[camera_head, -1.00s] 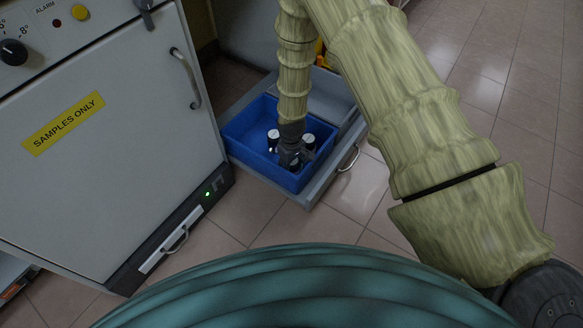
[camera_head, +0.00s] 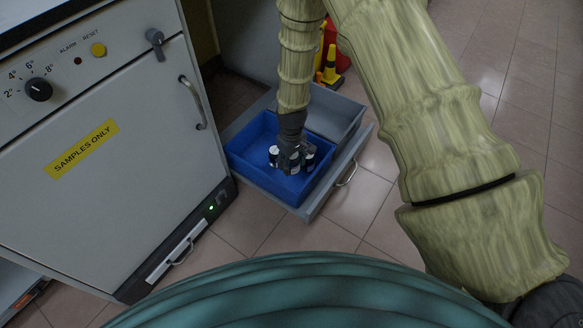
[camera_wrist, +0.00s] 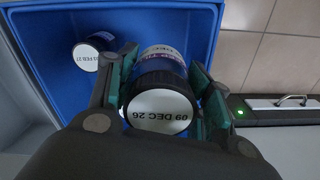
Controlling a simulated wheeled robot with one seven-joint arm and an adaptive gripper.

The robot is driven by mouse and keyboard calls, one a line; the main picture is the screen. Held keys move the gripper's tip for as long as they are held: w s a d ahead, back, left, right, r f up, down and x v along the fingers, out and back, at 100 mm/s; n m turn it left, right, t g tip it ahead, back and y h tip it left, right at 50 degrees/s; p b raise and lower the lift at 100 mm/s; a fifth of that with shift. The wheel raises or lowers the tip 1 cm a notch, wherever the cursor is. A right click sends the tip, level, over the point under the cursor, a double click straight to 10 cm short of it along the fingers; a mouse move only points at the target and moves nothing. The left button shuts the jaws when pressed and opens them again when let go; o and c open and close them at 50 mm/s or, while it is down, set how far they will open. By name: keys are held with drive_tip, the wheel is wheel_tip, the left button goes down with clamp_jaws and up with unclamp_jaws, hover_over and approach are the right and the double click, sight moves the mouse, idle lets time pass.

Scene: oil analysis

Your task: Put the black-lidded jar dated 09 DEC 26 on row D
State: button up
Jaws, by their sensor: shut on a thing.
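The black-lidded jar (camera_wrist: 160,108) has a white lid label reading 09 DEC 26, upside down in the wrist view. My gripper (camera_wrist: 162,95) is shut on this jar, one finger on each side of it. In the head view my gripper (camera_head: 290,158) is over the blue bin (camera_head: 240,140), and the held jar is mostly hidden by it. I cannot tell if the jar is clear of the bin floor. Row D is not identifiable in these frames.
The bin sits in an open grey drawer (camera_head: 338,172). A white SAMPLES ONLY cabinet (camera_head: 130,190) stands left. Yellow cones (camera_head: 331,68) are behind.

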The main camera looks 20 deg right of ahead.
wheel_tip(320, 180, up, 6)
drive_tip(key=shift+f+p, duration=0.15)
drive_tip(key=shift+p, duration=0.65)
drive_tip(key=s+r+m+p, duration=0.2)
drive_tip(key=s+r+p, duration=0.1)
drive_tip(key=r+p, duration=1.4)
drive_tip(key=s+a+r+m+p, duration=0.1)
drive_tip(key=s+r+m+p, duration=0.1)
drive_tip(key=r+p, duration=1.5)
wheel_tip(320, 180, up, 8)
drive_tip(key=shift+s+a+f+p, duration=0.25)
drive_tip(key=shift+s+p, duration=0.15)
drive_tip(key=shift+s, duration=0.5)
drive_tip(key=shift+d, duration=0.1)
